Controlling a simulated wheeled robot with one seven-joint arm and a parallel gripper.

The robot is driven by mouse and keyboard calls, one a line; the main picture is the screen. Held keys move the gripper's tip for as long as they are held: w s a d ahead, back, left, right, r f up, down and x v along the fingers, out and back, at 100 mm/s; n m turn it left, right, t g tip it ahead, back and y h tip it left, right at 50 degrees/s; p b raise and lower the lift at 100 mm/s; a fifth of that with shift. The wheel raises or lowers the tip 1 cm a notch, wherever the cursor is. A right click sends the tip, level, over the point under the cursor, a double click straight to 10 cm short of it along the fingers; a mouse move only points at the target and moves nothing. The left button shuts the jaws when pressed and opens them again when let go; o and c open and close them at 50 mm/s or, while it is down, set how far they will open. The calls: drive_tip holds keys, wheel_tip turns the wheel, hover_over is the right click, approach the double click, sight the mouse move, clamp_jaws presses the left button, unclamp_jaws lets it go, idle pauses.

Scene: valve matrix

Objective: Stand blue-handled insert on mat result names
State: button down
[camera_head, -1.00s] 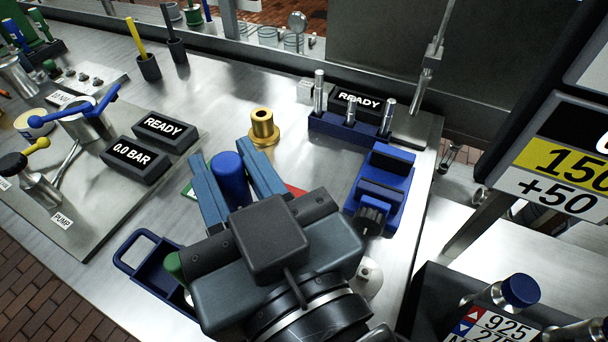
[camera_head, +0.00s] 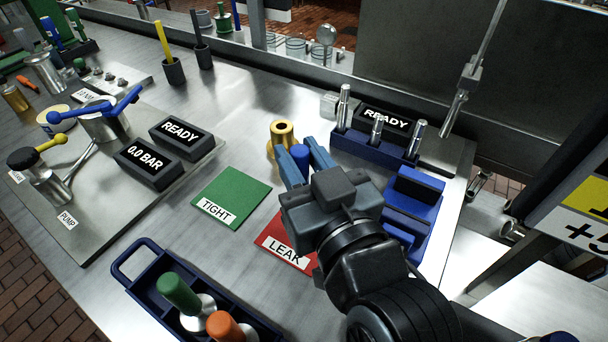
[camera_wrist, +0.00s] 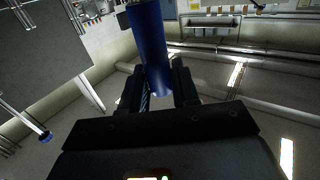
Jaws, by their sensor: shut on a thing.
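My gripper (camera_head: 302,160) is shut on the blue-handled insert (camera_head: 299,153), and the blue handle (camera_wrist: 150,45) stands between the fingers in the wrist view. Only the handle shows; the insert's lower part is hidden. The gripper is just right of and in front of the brass fitting (camera_head: 282,133), and I cannot tell if they touch. The green TIGHT mat (camera_head: 240,190) lies empty to the left of the gripper. The red LEAK mat (camera_head: 275,237) lies below it, partly covered by my arm. The displays read READY (camera_head: 181,132) and 0.0 BAR (camera_head: 147,163).
A blue tray (camera_head: 130,262) in front holds green-handled (camera_head: 178,290) and orange-handled (camera_head: 224,326) inserts. A blue rack (camera_head: 374,150) with metal pins and a second READY display (camera_head: 384,122) stand at the back right. A blue vice (camera_head: 415,205) is right of the gripper.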

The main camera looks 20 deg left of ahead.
drive_tip(key=shift+w+a+f, duration=0.1)
drive_tip(key=shift+w+f, duration=0.2)
drive_tip(key=shift+w, duration=0.25)
drive_tip(key=shift+f, duration=2)
drive_tip(key=shift+f, duration=0.2)
drive_tip(key=c, duration=0.8)
unclamp_jaws()
